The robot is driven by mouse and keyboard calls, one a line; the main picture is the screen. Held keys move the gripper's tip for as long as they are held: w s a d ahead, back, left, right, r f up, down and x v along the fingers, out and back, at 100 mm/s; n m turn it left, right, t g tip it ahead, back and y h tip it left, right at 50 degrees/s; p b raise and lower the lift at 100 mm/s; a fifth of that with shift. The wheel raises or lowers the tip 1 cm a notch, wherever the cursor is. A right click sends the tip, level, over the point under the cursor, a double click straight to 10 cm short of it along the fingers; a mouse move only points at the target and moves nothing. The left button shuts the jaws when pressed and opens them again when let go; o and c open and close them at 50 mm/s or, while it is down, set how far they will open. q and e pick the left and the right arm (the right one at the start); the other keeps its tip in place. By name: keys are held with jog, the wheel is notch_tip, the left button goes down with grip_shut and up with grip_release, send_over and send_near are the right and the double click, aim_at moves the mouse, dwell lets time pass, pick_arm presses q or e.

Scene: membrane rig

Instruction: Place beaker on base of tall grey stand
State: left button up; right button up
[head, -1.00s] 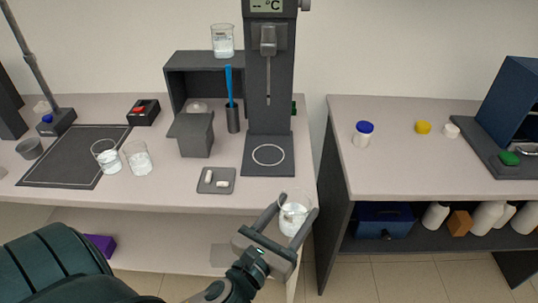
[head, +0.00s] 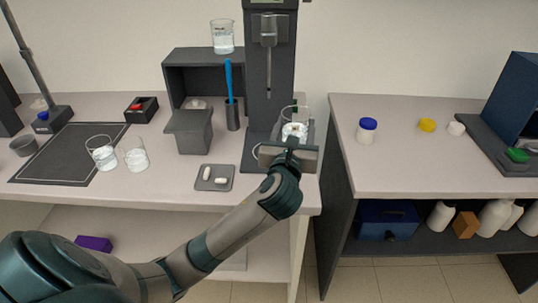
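A clear glass beaker (head: 294,131) with pale contents is between the fingers of my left gripper (head: 293,124), which is shut on it. The tall grey stand (head: 268,90) rises at the back of the left bench. Its flat base (head: 252,166) is partly hidden behind my gripper and wrist, and only the left edge of the white ring on it shows. The beaker appears upright, over the right part of the base. I cannot tell whether its bottom touches the base. My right gripper is not in view.
A tray with white pieces (head: 215,177) lies left of the base. A grey container (head: 188,131) and a holder with a blue rod (head: 232,115) stand behind it. Two beakers (head: 103,155) stand on or beside the dark mat. Another beaker (head: 222,37) sits on the shelf box.

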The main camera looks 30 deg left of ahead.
pick_arm(q)
jog(key=shift+w+a+r, duration=0.1)
jog(key=shift+w+r, duration=0.05)
jog(key=shift+r, duration=0.05)
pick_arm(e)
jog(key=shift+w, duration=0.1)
